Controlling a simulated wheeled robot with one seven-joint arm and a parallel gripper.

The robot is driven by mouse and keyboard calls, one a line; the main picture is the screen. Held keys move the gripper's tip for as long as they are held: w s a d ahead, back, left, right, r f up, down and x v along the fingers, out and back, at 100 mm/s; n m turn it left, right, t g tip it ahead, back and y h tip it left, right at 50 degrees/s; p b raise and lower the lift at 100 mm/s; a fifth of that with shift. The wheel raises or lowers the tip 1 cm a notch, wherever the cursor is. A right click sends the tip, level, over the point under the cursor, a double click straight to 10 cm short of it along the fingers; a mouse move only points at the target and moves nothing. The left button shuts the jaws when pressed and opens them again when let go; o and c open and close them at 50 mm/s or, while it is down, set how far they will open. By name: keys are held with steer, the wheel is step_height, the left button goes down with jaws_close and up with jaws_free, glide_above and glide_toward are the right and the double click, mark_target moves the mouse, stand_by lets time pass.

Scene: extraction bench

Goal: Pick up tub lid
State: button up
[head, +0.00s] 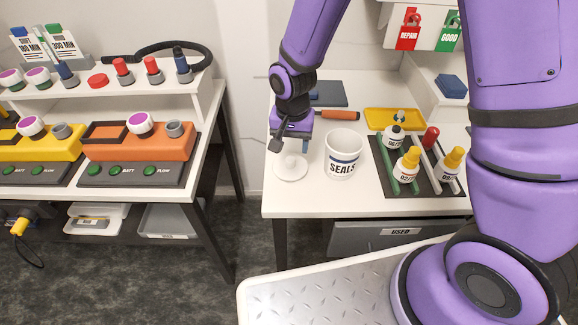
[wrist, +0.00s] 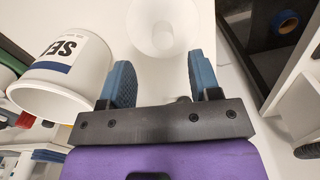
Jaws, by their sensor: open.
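The tub lid (head: 291,170) is a white disc with a knob, lying flat on the white bench left of the open white tub (head: 343,158) labelled SEALS. In the wrist view the lid (wrist: 163,28) appears pale, between and beyond my fingers, partly cut off by the top edge. My gripper (head: 290,144) is over the lid, fingers pointing down. In the wrist view the blue finger pads of my gripper (wrist: 162,78) are wide apart with nothing between them. The tub (wrist: 62,82) is to the left there. Whether the fingers flank the knob is hard to tell.
An orange-handled tool (head: 338,114) lies behind the tub. A dark rack (head: 383,160) with several bottles stands to its right, with a yellow tray (head: 392,119) behind. A grey USED bin (head: 385,238) sits below the bench. Bench around the lid's front is clear.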

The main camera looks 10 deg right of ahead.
mark_target(290, 158)
steer(key=shift+w+a+f, duration=0.1)
steer(key=shift+f, duration=1.45)
steer(key=shift+a+f, duration=0.1)
steer(key=shift+f, duration=1.4)
steer(key=c, duration=1)
steer(key=shift+r, duration=0.15)
